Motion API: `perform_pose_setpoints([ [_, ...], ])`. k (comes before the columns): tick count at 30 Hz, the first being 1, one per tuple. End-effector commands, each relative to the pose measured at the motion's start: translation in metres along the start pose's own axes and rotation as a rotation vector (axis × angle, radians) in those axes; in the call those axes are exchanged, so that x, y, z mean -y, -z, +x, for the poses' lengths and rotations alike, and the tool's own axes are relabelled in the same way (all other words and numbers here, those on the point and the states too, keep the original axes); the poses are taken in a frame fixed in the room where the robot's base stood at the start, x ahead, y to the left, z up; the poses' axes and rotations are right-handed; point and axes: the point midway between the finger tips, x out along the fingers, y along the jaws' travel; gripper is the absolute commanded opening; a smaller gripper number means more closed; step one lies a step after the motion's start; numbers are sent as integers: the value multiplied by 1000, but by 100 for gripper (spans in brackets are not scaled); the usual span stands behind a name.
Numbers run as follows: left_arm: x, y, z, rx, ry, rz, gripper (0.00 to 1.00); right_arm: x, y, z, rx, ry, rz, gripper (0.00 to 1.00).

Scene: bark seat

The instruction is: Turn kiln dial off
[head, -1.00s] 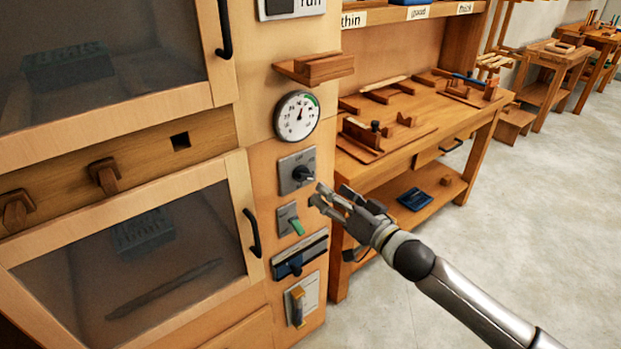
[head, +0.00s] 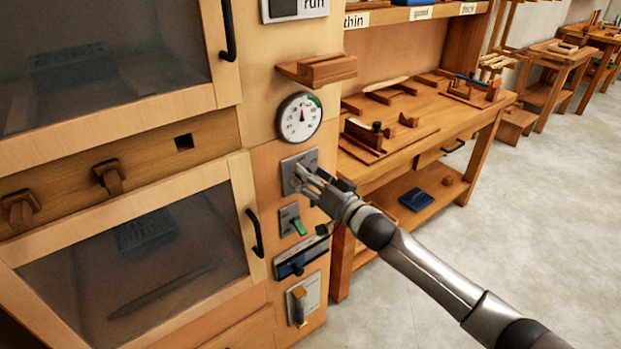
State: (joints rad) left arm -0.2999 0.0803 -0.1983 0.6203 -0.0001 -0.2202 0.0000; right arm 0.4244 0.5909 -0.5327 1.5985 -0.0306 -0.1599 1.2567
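The kiln dial sits on a grey square plate (head: 290,165) on the narrow wooden panel, below a round white gauge (head: 300,118). My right gripper (head: 302,172), its arm coming in from the right, is at the plate. Its fingers cover the dial knob, so the knob and its setting are hidden. I cannot tell whether the fingers are closed around the knob. My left gripper is not in view.
Below the dial are a green-handled switch (head: 297,225), a slider panel (head: 300,257) and a yellow-handled switch (head: 301,305). A wooden ledge (head: 316,69) juts out above the gauge. Glass-fronted doors with black handles (head: 254,233) are at left. A workbench (head: 430,115) stands behind right.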

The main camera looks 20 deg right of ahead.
Motion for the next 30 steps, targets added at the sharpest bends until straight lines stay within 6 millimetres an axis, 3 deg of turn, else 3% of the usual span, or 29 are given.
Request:
perform_pose_setpoints([
  [3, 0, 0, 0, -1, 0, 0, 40, 0, 0, 0, 0, 0, 0, 58],
  [13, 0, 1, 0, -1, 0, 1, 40, 0, 0, 0, 0, 0, 0, 16],
  [23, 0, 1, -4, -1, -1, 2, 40, 1, 1, 0, 0, 0, -46, 15],
  [30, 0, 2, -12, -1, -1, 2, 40, 2, 2, 0, 0, 0, -190, 15],
])
